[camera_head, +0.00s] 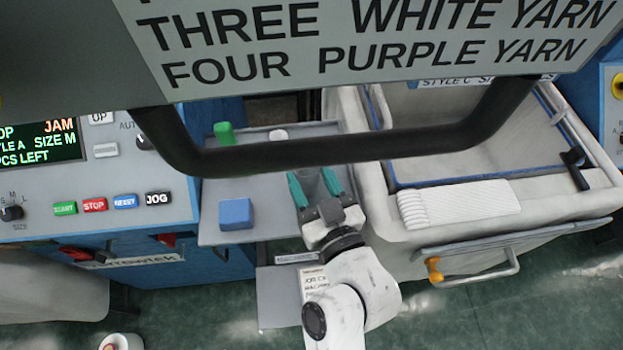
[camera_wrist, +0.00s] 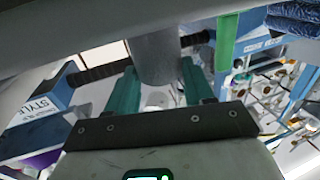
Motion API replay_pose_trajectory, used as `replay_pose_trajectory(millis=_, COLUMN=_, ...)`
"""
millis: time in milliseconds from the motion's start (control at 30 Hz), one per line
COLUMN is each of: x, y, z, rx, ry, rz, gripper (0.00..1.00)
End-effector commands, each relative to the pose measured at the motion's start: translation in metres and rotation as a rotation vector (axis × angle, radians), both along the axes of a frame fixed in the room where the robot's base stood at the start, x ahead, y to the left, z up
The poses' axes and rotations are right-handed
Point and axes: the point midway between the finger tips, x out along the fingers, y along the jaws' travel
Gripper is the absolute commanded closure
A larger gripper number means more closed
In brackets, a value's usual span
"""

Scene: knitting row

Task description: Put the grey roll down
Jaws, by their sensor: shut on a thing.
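My gripper (camera_head: 315,180) has teal fingers and is over the right part of a grey shelf (camera_head: 262,185). Between the fingers is the grey roll (camera_head: 313,184), hard to tell from the grey behind it. In the wrist view the grey roll (camera_wrist: 158,60) is a plain cylinder between the two teal fingertips (camera_wrist: 160,80), which are shut on it. The top of the roll is cut off by a pale grey shape in that view. I cannot tell whether its lower end touches the shelf.
A blue block (camera_head: 236,213), a green roll (camera_head: 224,133) and a small white piece (camera_head: 279,134) are on the shelf area. A dark bar (camera_head: 350,150) under a sign (camera_head: 370,40) crosses the view. A white bin (camera_head: 390,215) stands right, a control panel (camera_head: 95,185) left.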

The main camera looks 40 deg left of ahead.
Motion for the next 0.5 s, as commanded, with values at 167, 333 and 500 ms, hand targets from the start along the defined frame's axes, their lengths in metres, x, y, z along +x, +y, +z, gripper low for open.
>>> replay_pose_trajectory(millis=167, x=0.0001, y=-0.0002, z=-0.0021, rx=0.001, ry=-0.002, rz=-0.001, gripper=0.76)
replay_pose_trajectory(millis=333, x=0.0001, y=-0.0003, z=-0.0036, rx=0.001, ry=0.0, rz=-0.001, gripper=0.76)
replay_pose_trajectory(millis=500, x=0.0, y=-0.0002, z=-0.0047, rx=0.001, ry=0.0, rz=-0.001, gripper=0.41)
